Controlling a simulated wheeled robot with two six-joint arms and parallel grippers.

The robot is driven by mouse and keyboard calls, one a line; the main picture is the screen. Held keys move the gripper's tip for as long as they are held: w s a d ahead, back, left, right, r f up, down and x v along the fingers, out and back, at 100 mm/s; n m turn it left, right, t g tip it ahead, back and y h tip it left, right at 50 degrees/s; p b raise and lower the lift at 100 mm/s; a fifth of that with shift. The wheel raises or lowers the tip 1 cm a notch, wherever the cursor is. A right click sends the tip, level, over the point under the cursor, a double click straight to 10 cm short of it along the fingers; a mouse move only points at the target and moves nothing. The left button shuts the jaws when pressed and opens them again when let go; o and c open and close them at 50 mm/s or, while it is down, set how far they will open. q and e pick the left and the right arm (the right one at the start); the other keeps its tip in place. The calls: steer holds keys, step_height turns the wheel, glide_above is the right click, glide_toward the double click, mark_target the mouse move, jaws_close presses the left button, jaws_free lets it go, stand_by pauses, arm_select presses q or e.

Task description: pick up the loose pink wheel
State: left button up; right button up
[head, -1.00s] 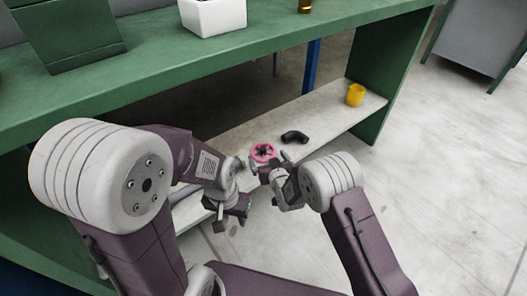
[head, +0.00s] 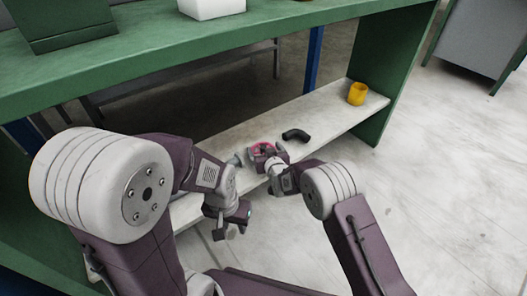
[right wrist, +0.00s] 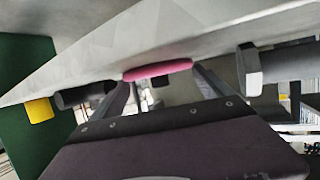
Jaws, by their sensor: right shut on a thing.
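The pink wheel (head: 263,146) is at the lower shelf, partly hidden by my right gripper (head: 266,158). In the right wrist view the pink wheel (right wrist: 157,70) shows edge-on as a thin pink band between the two fingers. My right gripper (right wrist: 160,90) is shut on it. The wheel looks close to the pale shelf surface; I cannot tell whether it still touches it. My left gripper (head: 230,226) is lower and nearer, in front of the shelf edge, with its fingers apart and nothing seen between them.
The pale lower shelf (head: 325,118) holds a black elbow pipe (head: 296,135) just right of the wheel, a yellow cup (head: 357,94) at the right end and a grey part (head: 237,160) left of the wheel.

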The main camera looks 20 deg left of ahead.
step_height(320, 180, up, 5)
steer(key=p, duration=0.4)
steer(key=shift+f, duration=0.2)
steer(key=w+d+r+p, duration=0.2)
steer(key=d+r+p, duration=0.4)
steer(key=d, duration=0.5)
steer(key=shift+w+d+r+p, duration=0.2)
steer(key=shift+w+p, duration=0.1)
steer(key=shift+w, duration=0.05)
